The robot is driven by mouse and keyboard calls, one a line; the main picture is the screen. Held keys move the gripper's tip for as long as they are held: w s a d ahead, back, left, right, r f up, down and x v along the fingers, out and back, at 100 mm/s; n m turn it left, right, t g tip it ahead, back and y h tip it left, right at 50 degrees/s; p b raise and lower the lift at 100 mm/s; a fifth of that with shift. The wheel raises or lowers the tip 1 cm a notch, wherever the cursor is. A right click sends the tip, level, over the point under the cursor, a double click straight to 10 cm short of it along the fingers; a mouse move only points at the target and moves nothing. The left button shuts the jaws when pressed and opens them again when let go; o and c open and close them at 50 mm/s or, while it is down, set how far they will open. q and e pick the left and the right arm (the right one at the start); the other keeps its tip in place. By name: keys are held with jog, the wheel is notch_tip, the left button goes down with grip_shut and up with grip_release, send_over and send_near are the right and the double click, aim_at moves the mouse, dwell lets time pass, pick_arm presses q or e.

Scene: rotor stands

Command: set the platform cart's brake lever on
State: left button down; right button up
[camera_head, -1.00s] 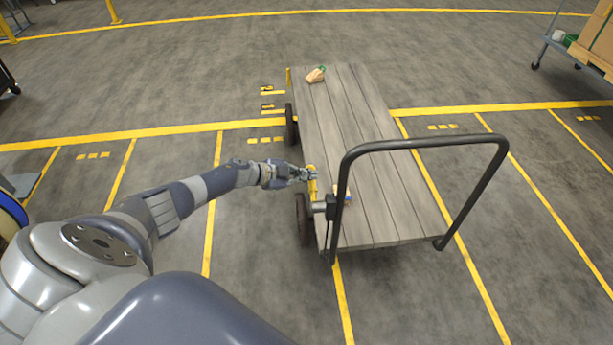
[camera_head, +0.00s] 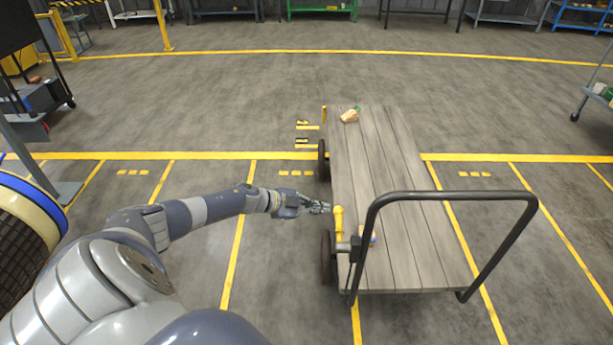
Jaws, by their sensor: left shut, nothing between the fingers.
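The platform cart (camera_head: 395,165) has a grey plank deck and a black tubular push handle (camera_head: 450,196) at its near end. Its yellow brake lever (camera_head: 339,222) stands up at the near left corner, above a dark pivot block (camera_head: 355,249). My left gripper (camera_head: 325,208) is shut and empty. Its fingertips point right and are just left of the lever's upper end; I cannot tell whether they touch it. My right gripper is not in view.
A tan block with a green part (camera_head: 350,115) lies at the deck's far left. Another cart (camera_head: 598,98) stands at far right. A large dark round object (camera_head: 30,225) is at left. Floor left of the cart is clear, with yellow lines.

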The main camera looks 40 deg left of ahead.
pick_arm(q)
jog(key=v, duration=0.4)
jog(key=shift+a+r, duration=0.2)
jog(key=shift+a, duration=0.1)
jog(key=shift+w, duration=0.1)
jog(key=shift+f, duration=0.1)
jog(key=s+d+f+n+g+y+b, duration=0.15)
jog(key=s+f, duration=0.35)
jog(key=f, duration=0.5)
jog(key=s+d+f+n+y+b, duration=0.1)
jog(key=s+d+f+n+y, duration=0.3)
jog(key=f, duration=0.7)
jog(key=s+a+f+n+g+y+b, duration=0.1)
jog(key=s+f+n, duration=0.1)
jog(key=s+f, duration=0.6)
jog(key=s+d+f+n+g, duration=0.1)
jog(key=s+d+f, duration=0.4)
jog(key=s, duration=0.5)
jog(key=s+d+f+n+g+b, duration=0.1)
jog(key=s+d+f+g, duration=0.3)
jog(key=s, duration=0.6)
jog(key=s+d+f+n+g+b, duration=0.1)
jog(key=s+d+f+g, duration=0.1)
jog(key=s+d+f, duration=0.6)
jog(key=s+f, duration=0.1)
jog(key=s, duration=0.1)
jog(key=shift+s+d+f, duration=0.2)
jog(key=shift+s+d, duration=0.05)
jog(key=shift+s, duration=0.05)
